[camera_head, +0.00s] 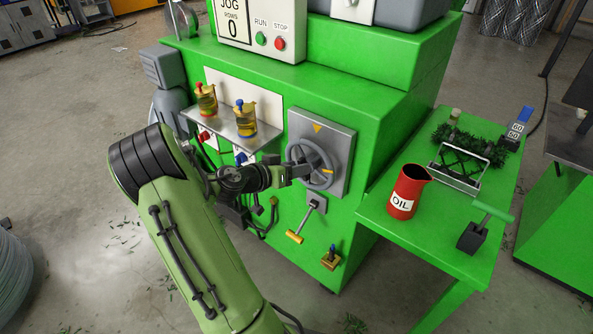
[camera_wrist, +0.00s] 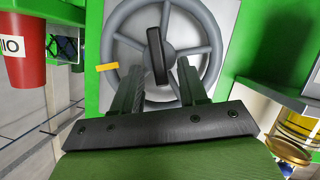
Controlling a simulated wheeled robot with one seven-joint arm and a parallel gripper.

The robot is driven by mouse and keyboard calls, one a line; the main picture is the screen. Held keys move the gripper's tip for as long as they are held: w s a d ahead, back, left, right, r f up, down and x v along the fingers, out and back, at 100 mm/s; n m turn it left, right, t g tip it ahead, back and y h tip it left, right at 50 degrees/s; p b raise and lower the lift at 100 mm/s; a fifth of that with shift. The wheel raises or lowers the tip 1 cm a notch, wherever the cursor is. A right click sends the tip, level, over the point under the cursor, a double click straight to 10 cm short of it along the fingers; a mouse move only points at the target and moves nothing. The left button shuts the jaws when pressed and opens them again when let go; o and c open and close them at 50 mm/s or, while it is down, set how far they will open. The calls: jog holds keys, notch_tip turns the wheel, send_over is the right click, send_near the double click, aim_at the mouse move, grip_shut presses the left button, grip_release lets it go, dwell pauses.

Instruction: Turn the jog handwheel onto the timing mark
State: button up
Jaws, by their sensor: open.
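The grey jog handwheel (camera_head: 331,157) is mounted on a grey plate on the green machine's front. A yellow triangle mark (camera_head: 317,128) is on the plate above the wheel. A yellow strip (camera_head: 328,171) on the wheel sits at its right side, away from the triangle; it also shows in the wrist view (camera_wrist: 107,67). A dark bar (camera_wrist: 157,56) stands out at the wheel's centre. My gripper (camera_head: 300,171) is open in front of the wheel. In the wrist view its fingers (camera_wrist: 160,75) are to either side of the bar's lower end. Contact cannot be told.
A shelf (camera_head: 213,125) with two brass cups is left of the wheel. A yellow-handled lever (camera_head: 295,237) hangs below it. A red oil can (camera_head: 405,190), a wire basket and a green-handled tool stand on the green side table (camera_head: 440,240).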

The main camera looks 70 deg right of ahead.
jog(key=shift+s+d+f, duration=0.15)
jog(key=shift+s+d, duration=0.15)
jog(key=shift+d, duration=0.15)
grip_shut()
jog(key=shift+w, duration=0.2)
